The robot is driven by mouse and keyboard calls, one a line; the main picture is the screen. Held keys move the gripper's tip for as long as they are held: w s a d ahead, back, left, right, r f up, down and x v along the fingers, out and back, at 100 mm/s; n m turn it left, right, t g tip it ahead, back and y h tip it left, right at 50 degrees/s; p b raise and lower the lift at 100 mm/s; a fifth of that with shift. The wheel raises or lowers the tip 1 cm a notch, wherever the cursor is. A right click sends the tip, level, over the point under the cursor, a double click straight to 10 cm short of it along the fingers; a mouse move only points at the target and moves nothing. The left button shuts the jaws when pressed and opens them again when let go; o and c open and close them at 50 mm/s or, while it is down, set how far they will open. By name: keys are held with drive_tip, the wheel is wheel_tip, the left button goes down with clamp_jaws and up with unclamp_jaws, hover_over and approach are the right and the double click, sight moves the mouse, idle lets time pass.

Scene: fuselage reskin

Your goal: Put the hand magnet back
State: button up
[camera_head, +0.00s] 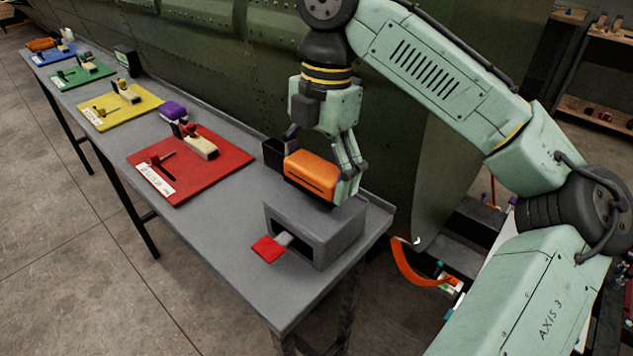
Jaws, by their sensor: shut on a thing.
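My gripper (322,168) is shut on an orange block with a dark slot along its side (308,174), which I take to be the hand magnet. One finger shows at the block's right end; the other is partly hidden behind it. The block is at or just above the back top edge of a grey box (325,232) near the right end of the bench. I cannot tell whether the block touches the box. A small black open holder (273,155) stands just left of and behind the block, partly hidden by it.
A red flat piece (268,249) sticks out of the grey box's front opening. Red (205,175), yellow (95,118), green and blue boards with tools lie along the grey bench (215,220). The green fuselage (220,70) rises behind.

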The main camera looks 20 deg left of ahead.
sight(316, 188)
drive_tip(key=shift+f, duration=1.55)
drive_tip(key=shift+f, duration=0.2)
drive_tip(key=o, duration=1)
drive_tip(key=shift+o, duration=0.2)
drive_tip(key=r, duration=0.4)
drive_tip(key=w+r, duration=0.1)
drive_tip(key=r, duration=0.3)
drive_tip(key=r+p, duration=0.1)
drive_tip(key=r, duration=0.3)
drive_tip(key=shift+w+d+r, duration=0.15)
drive_tip(key=shift+d, duration=0.05)
